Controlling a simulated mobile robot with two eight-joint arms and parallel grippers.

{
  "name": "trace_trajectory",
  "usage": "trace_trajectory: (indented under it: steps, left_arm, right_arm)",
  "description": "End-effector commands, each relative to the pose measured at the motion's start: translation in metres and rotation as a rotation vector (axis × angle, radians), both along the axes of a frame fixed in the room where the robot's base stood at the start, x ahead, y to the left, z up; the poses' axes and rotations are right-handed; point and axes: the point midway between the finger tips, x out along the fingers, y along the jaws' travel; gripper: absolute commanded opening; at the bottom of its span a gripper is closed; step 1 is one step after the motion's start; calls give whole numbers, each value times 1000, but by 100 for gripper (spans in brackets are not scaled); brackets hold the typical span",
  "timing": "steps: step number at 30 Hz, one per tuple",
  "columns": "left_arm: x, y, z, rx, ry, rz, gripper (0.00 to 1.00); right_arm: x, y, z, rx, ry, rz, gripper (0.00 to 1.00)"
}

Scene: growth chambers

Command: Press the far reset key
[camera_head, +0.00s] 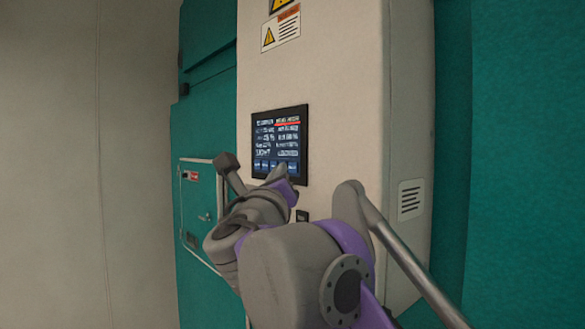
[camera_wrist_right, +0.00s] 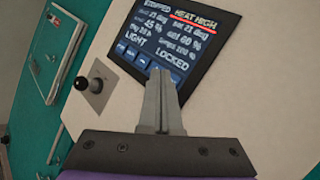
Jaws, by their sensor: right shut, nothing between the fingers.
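A dark control screen (camera_head: 279,135) is set in the pale cabinet front; it also shows in the right wrist view (camera_wrist_right: 185,30). It reads STOPPED, HEAT HIGH underlined in red, LIGHT and LOCKED. A row of small blue keys (camera_wrist_right: 132,53) runs along its lower edge; their labels are too small to read, so I cannot tell a reset key. My right gripper (camera_wrist_right: 160,75) is shut and empty, its tips in front of the key row and covering part of it. I cannot tell whether it touches. In the head view my right arm hides the space below the screen. My left gripper is not in view.
A black knob on a metal plate (camera_wrist_right: 82,84) sticks out below left of the screen. A small black fitting (camera_head: 302,215) sits below right of it. A framed teal door (camera_head: 197,207) is at left, a vent (camera_head: 411,200) at right.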

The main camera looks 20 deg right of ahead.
Motion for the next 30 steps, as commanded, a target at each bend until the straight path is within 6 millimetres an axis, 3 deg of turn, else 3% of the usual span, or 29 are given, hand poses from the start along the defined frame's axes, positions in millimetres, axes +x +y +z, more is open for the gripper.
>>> trace_trajectory:
  steps: [30]
  left_arm:
    - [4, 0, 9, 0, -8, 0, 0]
  right_arm:
    - [4, -12, 1, 0, -1, 0, 0]
